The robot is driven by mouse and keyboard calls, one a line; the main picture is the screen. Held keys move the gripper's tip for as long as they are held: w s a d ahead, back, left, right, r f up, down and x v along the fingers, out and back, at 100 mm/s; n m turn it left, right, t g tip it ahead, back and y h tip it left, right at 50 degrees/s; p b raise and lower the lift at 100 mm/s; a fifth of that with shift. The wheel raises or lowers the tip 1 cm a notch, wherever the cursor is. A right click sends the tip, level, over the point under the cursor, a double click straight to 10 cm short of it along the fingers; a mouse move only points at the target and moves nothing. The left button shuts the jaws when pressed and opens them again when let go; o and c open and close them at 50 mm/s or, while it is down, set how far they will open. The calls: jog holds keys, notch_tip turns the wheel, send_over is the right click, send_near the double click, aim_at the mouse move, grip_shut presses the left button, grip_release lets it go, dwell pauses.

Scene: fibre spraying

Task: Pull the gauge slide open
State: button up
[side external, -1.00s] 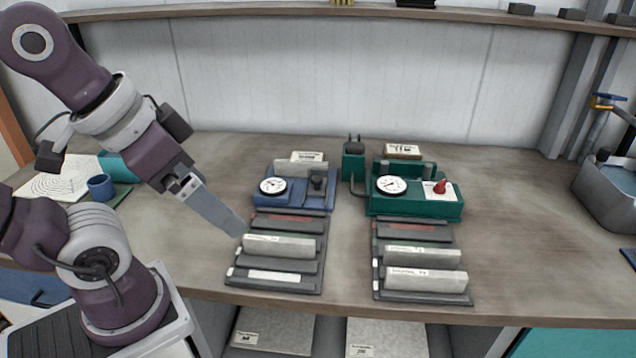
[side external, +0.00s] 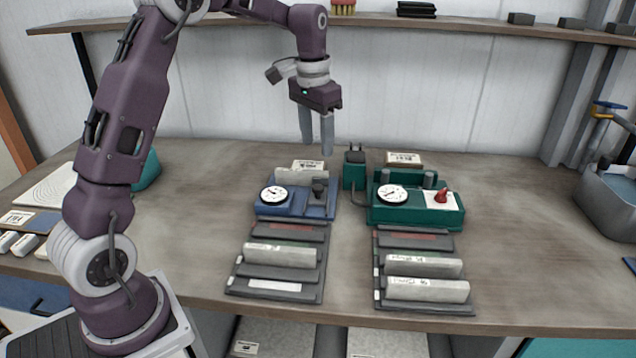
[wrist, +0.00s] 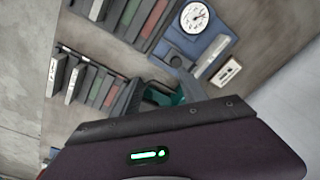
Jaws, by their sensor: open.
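The blue gauge (side external: 283,208) stands at the back middle of the bench with a white round dial (side external: 274,195) and a dark knob (side external: 319,188) on its right part. The green gauge (side external: 415,212) stands to its right, with its own dial (side external: 392,193) and a red knob (side external: 441,195). I cannot tell which part is the gauge slide. My gripper (side external: 317,149) is open and empty, pointing down above the back right of the blue gauge, apart from it. The wrist view shows the blue gauge (wrist: 210,52) and its dial; the fingers partly hide a green block (wrist: 160,95).
Two dark racks hold pale plates in front of the gauges, the left rack (side external: 275,290) and the right rack (side external: 425,306). A small green block (side external: 355,172) with dark prongs stands between the gauges. A grey bin (side external: 610,190) is at far right.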

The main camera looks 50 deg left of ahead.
jog(key=g, duration=0.1)
send_over(318, 186)
notch_tip(318, 186, down, 8)
jog(key=shift+s, duration=0.15)
notch_tip(318, 186, down, 7)
jog(key=shift+f, duration=0.1)
grip_shut()
dwell(0.8)
